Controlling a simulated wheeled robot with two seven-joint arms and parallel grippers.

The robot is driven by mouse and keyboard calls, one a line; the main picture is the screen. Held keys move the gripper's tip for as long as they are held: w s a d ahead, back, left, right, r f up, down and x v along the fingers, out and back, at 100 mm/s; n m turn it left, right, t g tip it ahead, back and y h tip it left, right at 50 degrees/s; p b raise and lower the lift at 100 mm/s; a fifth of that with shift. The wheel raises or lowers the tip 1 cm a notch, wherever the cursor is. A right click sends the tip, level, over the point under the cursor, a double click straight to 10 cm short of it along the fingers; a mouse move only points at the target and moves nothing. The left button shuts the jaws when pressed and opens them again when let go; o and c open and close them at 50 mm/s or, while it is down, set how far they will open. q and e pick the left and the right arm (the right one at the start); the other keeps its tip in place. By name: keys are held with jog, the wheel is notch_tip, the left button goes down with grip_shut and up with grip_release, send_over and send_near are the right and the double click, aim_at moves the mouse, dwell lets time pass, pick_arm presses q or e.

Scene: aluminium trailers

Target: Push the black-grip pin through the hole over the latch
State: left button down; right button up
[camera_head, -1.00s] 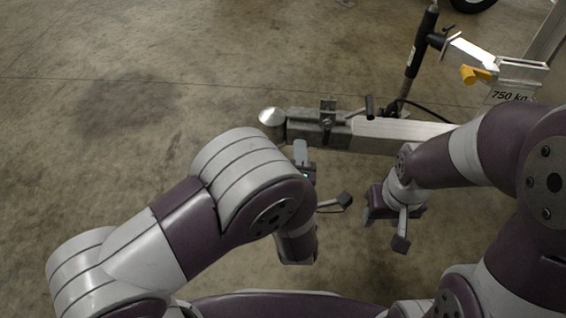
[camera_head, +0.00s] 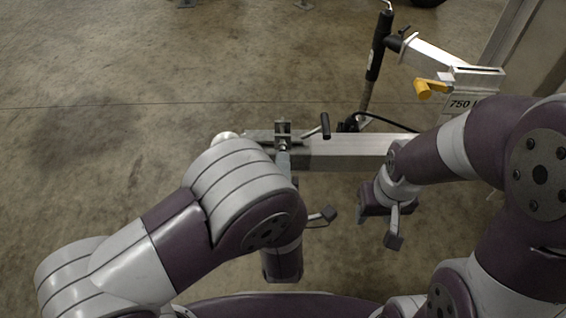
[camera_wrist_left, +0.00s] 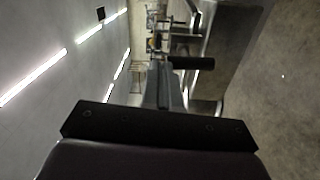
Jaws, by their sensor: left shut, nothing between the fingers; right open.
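The pin's black grip (camera_head: 325,126) stands beside the latch bracket (camera_head: 283,132) on the trailer's drawbar, with a thin grey rod running from the grip toward the bracket. It also shows in the left wrist view (camera_wrist_left: 190,63), just beyond and right of the fingertips. My left gripper (camera_head: 284,157) is shut and empty, its tips at the near side of the bracket; I cannot tell whether they touch it. The hole and the pin's end cannot be made out. My right gripper (camera_head: 364,212) is open and empty, in front of the drawbar, apart from the pin.
The aluminium drawbar (camera_head: 350,153) runs left to right, with a rounded coupling head (camera_head: 227,136) partly behind my left arm. The floor at left is clear.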

pick_arm(q)
jog(key=shift+w, duration=0.55)
jog(key=s, duration=0.3)
jog(key=shift+f, duration=0.1)
jog(key=shift+f, duration=0.1)
